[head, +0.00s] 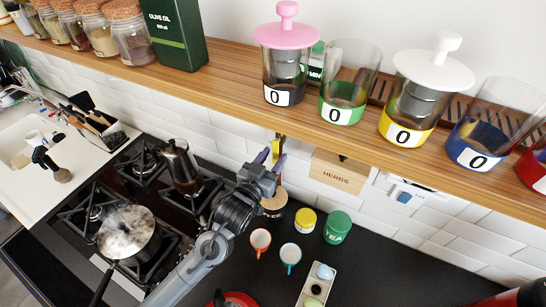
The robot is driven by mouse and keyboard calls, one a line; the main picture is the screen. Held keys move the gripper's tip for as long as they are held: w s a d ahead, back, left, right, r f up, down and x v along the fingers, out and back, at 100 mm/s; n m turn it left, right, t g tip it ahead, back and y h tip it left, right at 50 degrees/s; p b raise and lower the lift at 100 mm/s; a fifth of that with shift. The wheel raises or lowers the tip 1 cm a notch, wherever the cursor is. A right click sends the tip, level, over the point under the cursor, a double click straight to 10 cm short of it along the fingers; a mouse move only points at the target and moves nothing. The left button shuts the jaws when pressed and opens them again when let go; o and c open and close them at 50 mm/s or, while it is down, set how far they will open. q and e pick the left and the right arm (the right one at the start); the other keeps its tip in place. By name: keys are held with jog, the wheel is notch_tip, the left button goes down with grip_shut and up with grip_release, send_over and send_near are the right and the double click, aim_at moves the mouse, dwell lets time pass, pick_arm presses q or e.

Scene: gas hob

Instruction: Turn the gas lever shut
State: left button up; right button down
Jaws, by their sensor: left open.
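The yellow gas lever (277,149) is on the white tiled wall just below the wooden shelf. It points roughly up and down in the head view, and its lower part is partly hidden by my gripper. My left gripper (271,156) is open, with its purple fingertips raised at the lever. The lever appears between or just behind the fingers; I cannot tell whether they touch it. My right gripper is not in view.
The shelf (230,90) with jars and numbered canisters overhangs the wall. A moka pot (182,166) and a steaming pan (127,232) stand on the hob. Cups (260,240), a green tea tin (337,227) and a wooden herbs box (338,175) are right of my arm.

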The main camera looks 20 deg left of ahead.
pick_arm(q)
jog(key=shift+w, duration=0.2)
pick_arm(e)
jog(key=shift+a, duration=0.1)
pick_arm(q)
grip_shut()
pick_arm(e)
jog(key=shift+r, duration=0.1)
